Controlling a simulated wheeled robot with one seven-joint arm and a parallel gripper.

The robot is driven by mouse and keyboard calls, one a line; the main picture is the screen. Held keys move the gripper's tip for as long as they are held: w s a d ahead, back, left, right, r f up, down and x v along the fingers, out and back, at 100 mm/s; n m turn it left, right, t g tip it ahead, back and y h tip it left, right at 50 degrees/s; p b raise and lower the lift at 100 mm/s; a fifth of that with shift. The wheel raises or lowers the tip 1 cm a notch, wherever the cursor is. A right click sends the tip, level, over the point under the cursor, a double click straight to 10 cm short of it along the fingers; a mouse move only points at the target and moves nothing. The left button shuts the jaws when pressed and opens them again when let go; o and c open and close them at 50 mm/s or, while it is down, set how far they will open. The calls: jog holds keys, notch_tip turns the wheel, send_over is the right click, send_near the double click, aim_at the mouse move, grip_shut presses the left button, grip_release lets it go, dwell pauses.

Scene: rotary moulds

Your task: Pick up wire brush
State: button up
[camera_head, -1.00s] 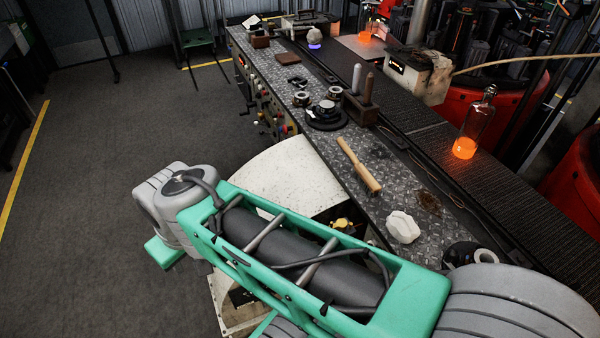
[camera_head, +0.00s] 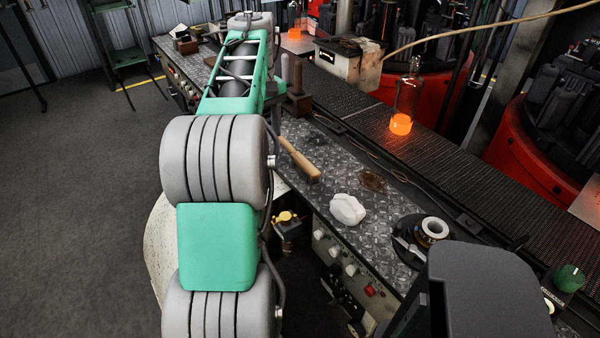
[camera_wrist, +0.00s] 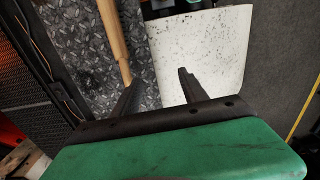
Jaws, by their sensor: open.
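A wooden-handled tool, likely the wire brush (camera_head: 300,158), lies on the metal-plated bench top; its bristles cannot be made out. Its handle also shows in the wrist view (camera_wrist: 113,40), at the upper left. My gripper (camera_wrist: 157,79) is open and empty, over the edge between the bench plate and a pale speckled panel. The handle's lower end lies beside the left finger in the picture; I cannot tell whether they touch. My gripper cannot be made out in the head view.
On the bench (camera_head: 330,195) a white lump (camera_head: 347,209) and a dark disc with a ring (camera_head: 433,230) lie nearer me. Wooden upright blocks (camera_head: 296,98) stand beyond the brush. A glowing bottle (camera_head: 403,112) stands on the dark conveyor at right.

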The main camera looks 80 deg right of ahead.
send_over(295, 151)
jog(key=shift+w+a+f+m, duration=0.25)
jog(key=shift+f+m, duration=0.15)
jog(key=shift+f, duration=0.2)
jog(key=f, duration=0.7)
jog(key=shift+s+d+f+b, duration=0.15)
jog(key=shift+s+b, duration=0.1)
jog(key=shift+b, duration=0.15)
jog(key=shift+c, duration=0.3)
grip_shut()
